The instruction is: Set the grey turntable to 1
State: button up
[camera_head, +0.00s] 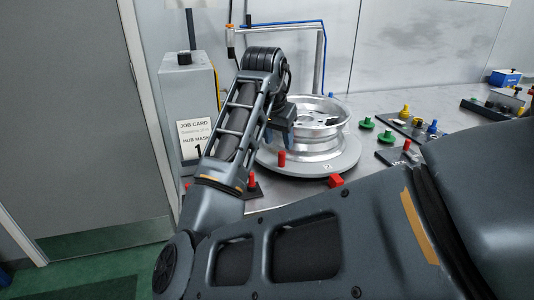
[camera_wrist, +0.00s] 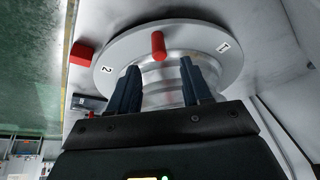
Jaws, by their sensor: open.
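The grey turntable (camera_head: 340,160) is a round disc on the bench with a silver wheel rim (camera_head: 318,125) standing on it. It also shows in the wrist view (camera_wrist: 200,38), with a "2" label (camera_wrist: 107,69) at left and a "1" label (camera_wrist: 223,46) at right. A red peg (camera_wrist: 158,45) stands on the disc between the labels. A fixed-looking red block (camera_wrist: 82,54) sits just outside the disc beside the "2"; it also shows in the head view (camera_head: 335,181). My gripper (camera_wrist: 160,65) is open, its fingers either side of the peg's line; contact cannot be told.
A job card (camera_head: 196,137) reading "HUB MASK 1" leans at left by a grey box (camera_head: 188,95). Another red peg (camera_head: 251,181) stands near the bench's front edge. Green discs (camera_head: 366,123) and a dark plate with coloured knobs (camera_head: 405,125) lie at right.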

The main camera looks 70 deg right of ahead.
aim_at(282, 153)
jog(key=x, duration=0.7)
jog(key=shift+s+d+f, duration=0.1)
jog(key=shift+d+f, duration=0.05)
jog(key=shift+f, duration=0.1)
grip_shut()
dwell(0.4)
